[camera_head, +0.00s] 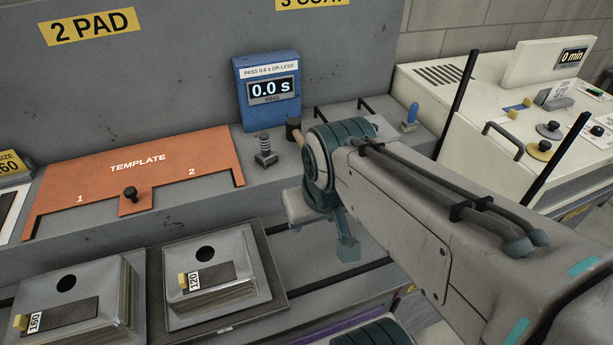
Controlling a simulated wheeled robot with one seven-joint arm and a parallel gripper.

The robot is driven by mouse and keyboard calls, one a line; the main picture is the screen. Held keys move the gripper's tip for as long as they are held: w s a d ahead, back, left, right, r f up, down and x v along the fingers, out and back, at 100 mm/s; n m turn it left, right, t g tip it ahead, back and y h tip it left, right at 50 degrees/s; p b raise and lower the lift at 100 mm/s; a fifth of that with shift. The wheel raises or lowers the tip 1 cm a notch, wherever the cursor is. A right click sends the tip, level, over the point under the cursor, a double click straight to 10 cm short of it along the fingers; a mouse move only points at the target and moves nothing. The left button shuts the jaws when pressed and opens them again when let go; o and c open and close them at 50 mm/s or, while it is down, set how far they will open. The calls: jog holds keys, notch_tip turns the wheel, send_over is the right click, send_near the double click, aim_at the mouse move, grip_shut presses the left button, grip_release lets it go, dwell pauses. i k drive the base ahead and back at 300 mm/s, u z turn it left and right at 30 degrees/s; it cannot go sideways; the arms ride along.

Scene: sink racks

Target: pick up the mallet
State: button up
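A small dark-brown cylindrical head with a short lighter piece, which looks like the mallet (293,129), shows on the grey ledge just left of my wrist. The rest of it is hidden behind my arm. My gripper (345,248) hangs below the teal wrist joint, in front of the ledge and nearer the camera than the mallet. One teal finger shows pointing down; the other finger and the gap between them are not clear. I see nothing held in it.
A spring-topped post (264,151) stands left of the mallet, with a blue timer box (267,92) behind. An orange template (137,176) lies left. A cream machine (500,110) and black posts stand right.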

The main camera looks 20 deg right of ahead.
aim_at(293, 125)
jog(key=u, duration=0.45)
jog(key=k, duration=1.15)
jog(key=u, duration=1.25)
jog(key=i, duration=1.15)
jog(key=z, duration=2.35)
